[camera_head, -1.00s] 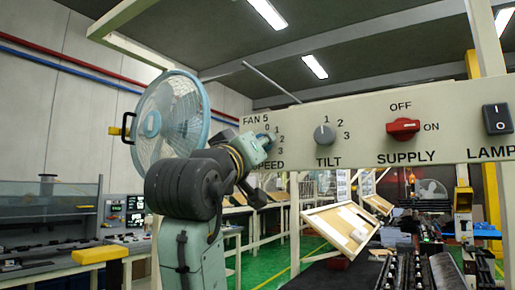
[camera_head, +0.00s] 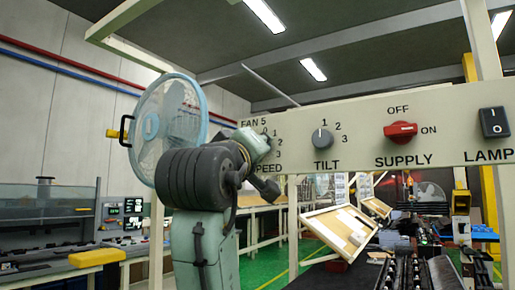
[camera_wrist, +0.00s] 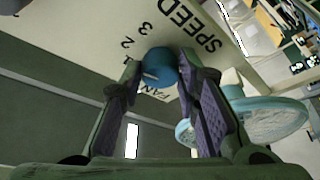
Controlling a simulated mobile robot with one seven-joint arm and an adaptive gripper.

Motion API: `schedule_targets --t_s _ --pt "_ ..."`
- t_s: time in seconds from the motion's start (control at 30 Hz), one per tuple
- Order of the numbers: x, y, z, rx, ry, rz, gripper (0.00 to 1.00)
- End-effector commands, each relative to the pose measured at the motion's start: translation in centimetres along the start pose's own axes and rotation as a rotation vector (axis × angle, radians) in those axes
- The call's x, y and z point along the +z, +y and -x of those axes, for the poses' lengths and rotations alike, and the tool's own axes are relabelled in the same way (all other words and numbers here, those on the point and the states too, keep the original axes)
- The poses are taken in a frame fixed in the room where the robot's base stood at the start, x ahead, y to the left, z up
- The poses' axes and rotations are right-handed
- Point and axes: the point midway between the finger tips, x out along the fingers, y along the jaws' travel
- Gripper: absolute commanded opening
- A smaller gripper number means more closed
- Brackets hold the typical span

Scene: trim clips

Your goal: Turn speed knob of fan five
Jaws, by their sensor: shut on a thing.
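The speed knob (camera_wrist: 160,64) is a round blue-grey knob on a cream panel (camera_head: 365,110). In the wrist view it sits between the fingertips of my gripper (camera_wrist: 157,76), which is shut on it. The panel prints "FAN 5", "SPEED" and numbers around the knob. In the head view my arm hides the knob and part of the "SPEED" label; my gripper end (camera_head: 262,146) is against the panel's left part there. I cannot tell which number the knob points to. The fan (camera_head: 172,124), with a pale blue rim, stands left behind my arm.
On the same panel, to the right, are the tilt knob (camera_head: 322,138), the red supply switch (camera_head: 401,131) and the black lamp switch (camera_head: 494,122). A tilted board (camera_head: 340,232) stands below. The space in front of the panel's right part is clear.

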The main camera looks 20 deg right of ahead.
Motion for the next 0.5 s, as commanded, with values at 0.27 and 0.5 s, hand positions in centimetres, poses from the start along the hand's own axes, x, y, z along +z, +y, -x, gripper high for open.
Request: schedule_targets --t_s 0.27,0.5 --pt "-0.07 0.01 0.0 0.0 0.001 0.0 0.47" --pt "-0.02 0.0 -0.01 0.0 0.0 -0.001 0.5"
